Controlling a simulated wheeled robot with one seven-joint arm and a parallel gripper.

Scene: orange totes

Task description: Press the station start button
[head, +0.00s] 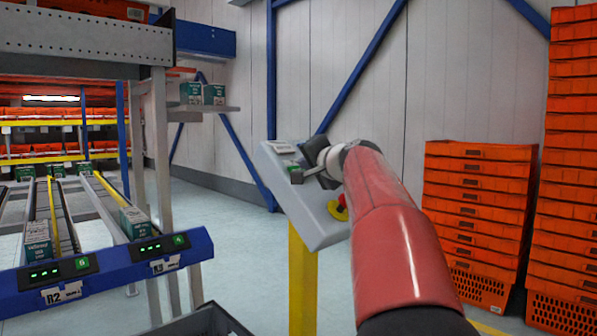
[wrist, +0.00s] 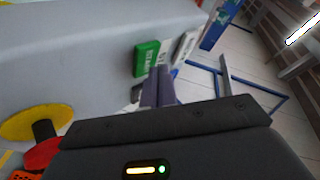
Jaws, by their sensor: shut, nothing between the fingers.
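The station is a grey slanted panel (head: 318,226) on a yellow post (head: 302,285). A green start button (wrist: 147,58), with white lettering, sits on the panel in the wrist view; it also shows as a small green block (head: 295,174) in the head view. My gripper (wrist: 160,84) is shut and empty. Its fingertips are just below the green button in the wrist view. I cannot tell whether they touch it. In the head view my gripper (head: 311,170) is over the panel's upper part, and my red arm hides part of the panel.
A red and yellow stop button (head: 338,208) is lower on the panel. A white label block (wrist: 185,48) sits beside the green button. Orange totes (head: 478,205) are stacked at right. A flow rack (head: 105,267) with teal boxes stands at left.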

